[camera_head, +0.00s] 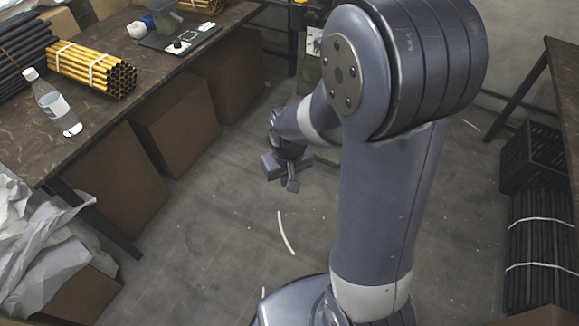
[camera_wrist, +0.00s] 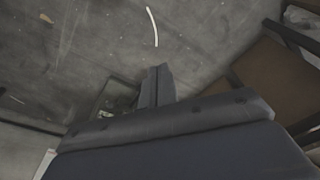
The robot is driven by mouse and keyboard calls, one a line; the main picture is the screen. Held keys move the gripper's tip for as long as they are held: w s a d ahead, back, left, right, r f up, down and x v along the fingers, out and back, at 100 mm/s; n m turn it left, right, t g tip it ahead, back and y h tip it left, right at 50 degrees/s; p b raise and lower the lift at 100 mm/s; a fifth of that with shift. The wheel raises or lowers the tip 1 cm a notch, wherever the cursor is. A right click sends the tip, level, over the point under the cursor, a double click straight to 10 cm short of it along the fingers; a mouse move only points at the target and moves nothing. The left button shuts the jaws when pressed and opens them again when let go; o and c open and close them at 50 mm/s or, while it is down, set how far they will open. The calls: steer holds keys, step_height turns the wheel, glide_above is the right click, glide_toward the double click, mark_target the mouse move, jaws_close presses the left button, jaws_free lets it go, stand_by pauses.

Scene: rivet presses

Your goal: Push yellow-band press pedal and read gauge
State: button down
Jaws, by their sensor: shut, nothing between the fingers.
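My gripper (camera_head: 291,184) hangs low over the concrete floor in the head view, with its fingers shut and nothing between them. It also shows in the wrist view (camera_wrist: 158,72) above the floor. A greenish machine (camera_head: 312,68) with a pale tag stands behind my arm at the top of the head view, mostly hidden. I cannot tell whether it is the yellow-band press. A small framed, greenish thing (camera_wrist: 117,97) lies beside my fingers in the wrist view, too unclear to name. No pedal or gauge is clearly seen.
A workbench (camera_head: 110,103) with yellow tubes (camera_head: 92,68) and a bottle (camera_head: 52,102) runs along the left, with brown boxes (camera_head: 178,120) beneath. A black crate (camera_head: 535,155) and bundled dark rods (camera_head: 540,245) stand at right. The middle floor is clear except for a white strip (camera_head: 285,232).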

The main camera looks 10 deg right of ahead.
steer(key=w+a+f+n+b, duration=0.1)
steer(key=a+f+b, duration=0.1)
steer(key=f, duration=1)
steer(key=w+a+f+n+g+b, duration=0.1)
steer(key=w+a+f+n+b, duration=0.1)
steer(key=f, duration=1.1)
steer(key=w+a+f+n+b, duration=0.1)
steer(key=f+b, duration=0.5)
steer(key=f, duration=0.7)
steer(key=shift+w+a+n, duration=0.4)
steer(key=shift+w+a, duration=0.35)
steer(key=shift+a, duration=0.5)
steer(key=shift+r, duration=0.1)
